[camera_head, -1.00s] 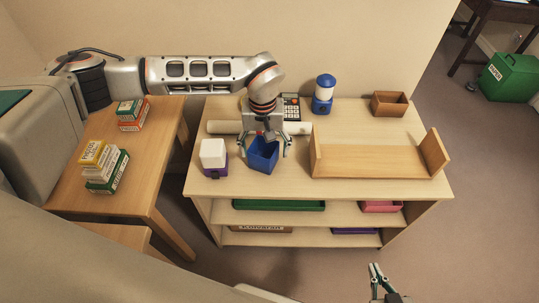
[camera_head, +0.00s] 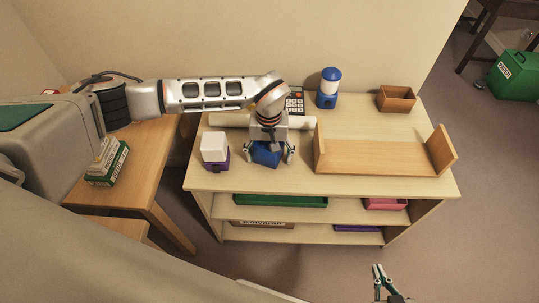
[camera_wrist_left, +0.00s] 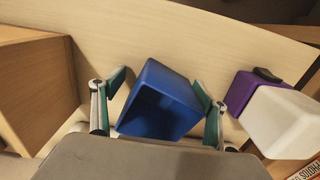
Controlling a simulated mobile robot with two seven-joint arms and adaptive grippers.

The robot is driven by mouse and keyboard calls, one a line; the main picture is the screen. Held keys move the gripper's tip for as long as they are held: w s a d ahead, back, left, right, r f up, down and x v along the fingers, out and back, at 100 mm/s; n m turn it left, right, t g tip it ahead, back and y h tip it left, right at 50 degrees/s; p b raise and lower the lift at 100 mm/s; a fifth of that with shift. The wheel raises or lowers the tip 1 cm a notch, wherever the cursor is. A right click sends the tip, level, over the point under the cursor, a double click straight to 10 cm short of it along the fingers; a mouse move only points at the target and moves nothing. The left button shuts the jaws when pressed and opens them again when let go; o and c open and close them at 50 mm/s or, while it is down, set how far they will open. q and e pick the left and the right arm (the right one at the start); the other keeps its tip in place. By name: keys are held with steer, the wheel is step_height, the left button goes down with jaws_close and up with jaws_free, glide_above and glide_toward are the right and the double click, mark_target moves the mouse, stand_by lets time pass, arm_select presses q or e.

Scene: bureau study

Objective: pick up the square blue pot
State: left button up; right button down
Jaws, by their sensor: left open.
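The square blue pot (camera_head: 266,157) stands on the top of the wooden shelf unit. It also shows in the left wrist view (camera_wrist_left: 163,98), with its dark hollow toward the camera. My left gripper (camera_head: 268,158) is open above and around the pot, one finger on each side. In the left wrist view the fingers of the left gripper (camera_wrist_left: 160,95) flank the pot. The right finger looks very close to the pot's side; I cannot tell whether it touches. My right gripper (camera_head: 378,284) is at the bottom edge of the head view, away from the shelf; its jaws are unclear.
A purple and white container (camera_head: 215,151) stands close left of the pot. A wooden tray with raised ends (camera_head: 380,158) lies to the right. A white roll (camera_head: 228,119), a blue lantern (camera_head: 328,88) and a brown box (camera_head: 396,99) are behind.

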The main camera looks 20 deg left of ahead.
arm_select(q)
steer(key=c, duration=1.1)
steer(key=shift+c, duration=0.2)
steer(key=shift+r, duration=0.15)
